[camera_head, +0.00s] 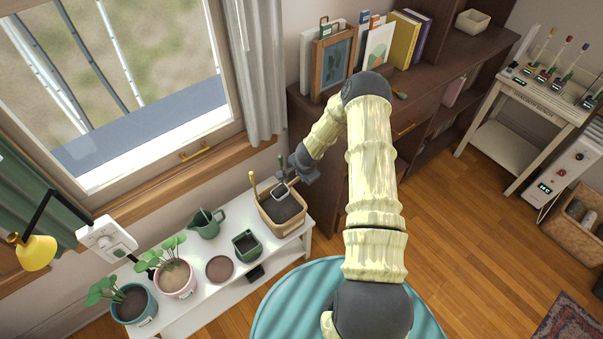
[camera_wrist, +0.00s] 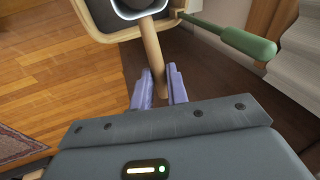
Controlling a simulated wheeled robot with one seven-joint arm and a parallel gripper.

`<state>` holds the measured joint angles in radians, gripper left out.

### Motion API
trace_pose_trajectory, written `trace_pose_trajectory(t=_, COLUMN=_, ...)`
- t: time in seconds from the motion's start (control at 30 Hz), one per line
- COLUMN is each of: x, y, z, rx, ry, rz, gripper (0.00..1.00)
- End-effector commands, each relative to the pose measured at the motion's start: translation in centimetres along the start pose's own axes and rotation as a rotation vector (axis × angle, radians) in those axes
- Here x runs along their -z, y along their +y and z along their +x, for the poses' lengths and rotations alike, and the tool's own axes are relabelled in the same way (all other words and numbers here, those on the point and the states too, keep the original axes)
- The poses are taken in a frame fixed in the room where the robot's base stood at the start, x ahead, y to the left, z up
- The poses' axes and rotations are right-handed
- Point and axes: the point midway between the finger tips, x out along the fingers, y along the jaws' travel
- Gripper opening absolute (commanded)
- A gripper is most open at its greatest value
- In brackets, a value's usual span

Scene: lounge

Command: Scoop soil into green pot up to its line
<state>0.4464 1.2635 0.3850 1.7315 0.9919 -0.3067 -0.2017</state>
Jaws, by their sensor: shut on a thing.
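A square green pot (camera_head: 246,244) stands on the white bench; its inside looks dark, and I cannot make out its line or soil level. My gripper (camera_head: 299,174) is at the bin's upper right side. In the wrist view, my gripper (camera_wrist: 158,78) is shut on the wooden handle of the scoop (camera_wrist: 153,45). The pale metal scoop head (camera_head: 281,190) is over or in the bin; I cannot tell whether it touches the soil. Its load is unclear.
A green jug (camera_head: 207,223), a round brown saucer (camera_head: 219,268), a pink potted plant (camera_head: 175,280) and a teal potted plant (camera_head: 134,305) share the bench (camera_head: 200,315). A cabinet (camera_head: 325,150) stands close to my gripper.

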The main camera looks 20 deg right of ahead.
Motion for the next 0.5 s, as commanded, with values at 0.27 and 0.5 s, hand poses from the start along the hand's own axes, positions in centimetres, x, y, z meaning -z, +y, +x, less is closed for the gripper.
trace_pose_trajectory(t=0.27, x=-4.7, y=0.3, z=-5.0, rx=0.077, ry=-0.164, rz=-0.524, gripper=0.0)
trace_pose_trajectory(t=0.5, x=-9.4, y=3.1, z=-10.2, rx=0.155, ry=-0.34, rz=-1.058, gripper=0.0)
